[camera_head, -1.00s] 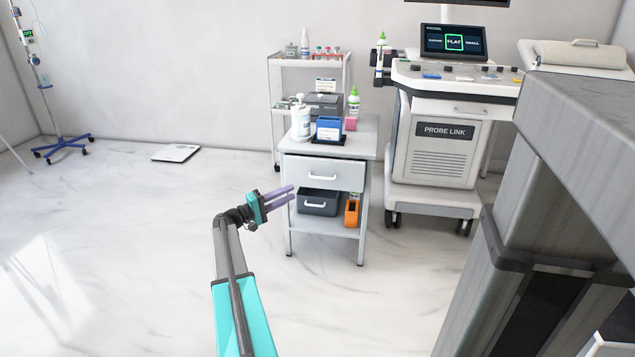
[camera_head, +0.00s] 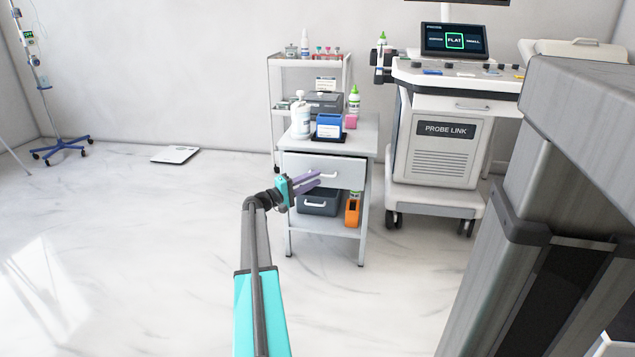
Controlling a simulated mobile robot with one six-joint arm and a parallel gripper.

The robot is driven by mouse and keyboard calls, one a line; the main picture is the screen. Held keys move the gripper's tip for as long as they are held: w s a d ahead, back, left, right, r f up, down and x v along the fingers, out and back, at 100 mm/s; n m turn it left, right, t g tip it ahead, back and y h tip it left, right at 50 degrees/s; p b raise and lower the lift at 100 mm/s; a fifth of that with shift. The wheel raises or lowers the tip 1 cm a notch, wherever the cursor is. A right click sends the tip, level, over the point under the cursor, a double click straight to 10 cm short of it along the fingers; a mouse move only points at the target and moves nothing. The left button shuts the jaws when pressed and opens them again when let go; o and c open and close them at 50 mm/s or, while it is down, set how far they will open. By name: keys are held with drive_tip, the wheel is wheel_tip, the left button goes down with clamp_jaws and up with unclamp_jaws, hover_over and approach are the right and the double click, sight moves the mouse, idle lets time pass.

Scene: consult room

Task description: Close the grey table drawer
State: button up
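The grey table (camera_head: 368,140) stands in the middle of the view. Its pale drawer front (camera_head: 347,175), with a light bar handle (camera_head: 328,175), sits just below the tabletop. The drawer looks pulled out a little toward me, but how far is hard to tell. My gripper (camera_head: 319,178) has a teal body and purple fingers. The fingers point right and overlap the left half of the drawer front and the handle's left end in the picture. A narrow gap shows between the fingers, with nothing in it. Whether they touch the drawer is unclear.
A white bottle (camera_head: 300,121) and a blue box (camera_head: 329,125) stand on the tabletop. A dark bin (camera_head: 318,205) and an orange item (camera_head: 352,212) sit on the lower shelf. The PROBE LINK cart (camera_head: 446,153) stands to the right.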

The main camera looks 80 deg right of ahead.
drive_tip(key=shift+x, duration=1.1)
clamp_jaws()
drive_tip(key=shift+w, duration=0.2)
idle(0.6)
